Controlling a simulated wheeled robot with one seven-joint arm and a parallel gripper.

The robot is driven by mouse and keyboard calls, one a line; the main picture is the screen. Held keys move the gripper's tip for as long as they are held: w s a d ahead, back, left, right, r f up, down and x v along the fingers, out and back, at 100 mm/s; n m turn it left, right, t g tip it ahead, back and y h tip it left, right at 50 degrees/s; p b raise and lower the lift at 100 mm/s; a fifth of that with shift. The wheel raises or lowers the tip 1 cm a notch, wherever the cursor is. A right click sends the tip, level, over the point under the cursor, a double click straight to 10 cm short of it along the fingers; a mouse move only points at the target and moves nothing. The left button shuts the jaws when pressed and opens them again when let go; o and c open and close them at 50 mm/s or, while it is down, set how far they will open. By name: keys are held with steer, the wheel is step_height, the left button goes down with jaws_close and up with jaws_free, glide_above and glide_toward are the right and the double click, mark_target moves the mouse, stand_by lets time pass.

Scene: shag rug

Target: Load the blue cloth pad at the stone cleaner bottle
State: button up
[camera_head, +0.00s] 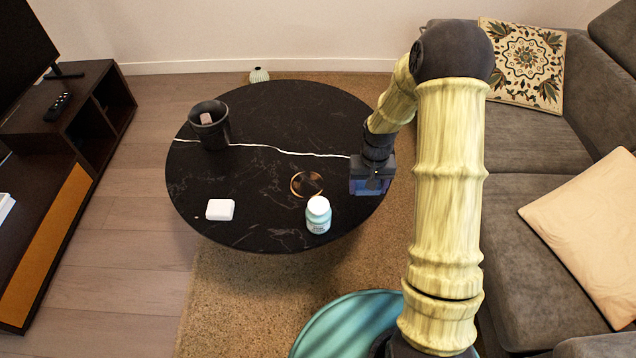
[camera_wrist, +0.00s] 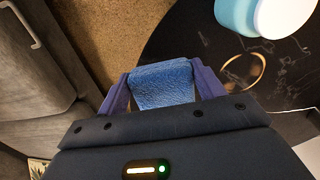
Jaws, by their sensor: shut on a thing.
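My gripper (camera_head: 370,187) is over the right edge of the round black table. In the wrist view its two purple fingers (camera_wrist: 164,82) are shut on the blue cloth pad (camera_wrist: 163,92), one at each side. In the head view the pad is mostly hidden by the gripper. The cleaner bottle (camera_head: 318,217), pale teal with a white cap, stands upright near the table's front edge, left of and nearer than the gripper. Its teal body (camera_wrist: 236,14) and white cap (camera_wrist: 284,14) show at the top right of the wrist view. Pad and bottle are apart.
A grey sofa (camera_head: 530,160) stands to the right.

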steer(key=s+a+r+p, duration=0.2)
steer(key=a+r+p, duration=0.3)
steer(key=a+p, duration=0.35)
step_height(320, 180, up, 3)
steer(key=p, duration=0.7)
glide_above(319, 211)
steer(key=shift+w+a+r, duration=0.1)
steer(key=shift+w, duration=0.05)
steer(key=shift+f+b, duration=2.4)
steer(key=shift+f, duration=0.6)
steer(key=shift+f, duration=0.6)
steer(key=shift+r, duration=0.1)
step_height(319, 211, up, 7)
steer(key=p, duration=0.5)
